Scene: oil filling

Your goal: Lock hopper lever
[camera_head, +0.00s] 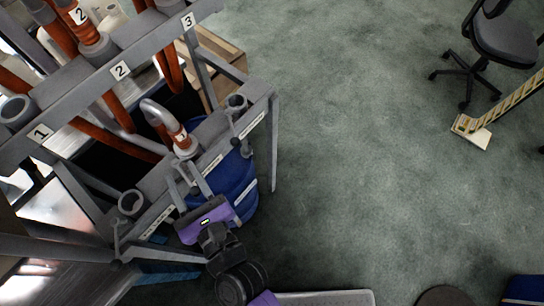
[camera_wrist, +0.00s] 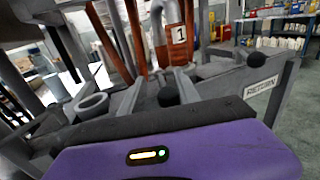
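The grey hopper rack (camera_head: 262,90) has a middle port with the curved nozzle of an orange hose (camera_head: 181,141) marked 1 standing in it; the hose also shows in the wrist view (camera_wrist: 177,35). My purple gripper (camera_head: 187,172) is in front of this port, its two grey fingers spread apart and reaching toward it. In the wrist view a black lever knob (camera_wrist: 168,97) shows between the fingers; I cannot tell whether they touch it. Most of its lever is hidden. Another black knob (camera_wrist: 256,60) sits by the RETURN label on the right.
A blue drum (camera_head: 238,180) stands below. More hoses hang from the numbered upper beam (camera_head: 121,70).

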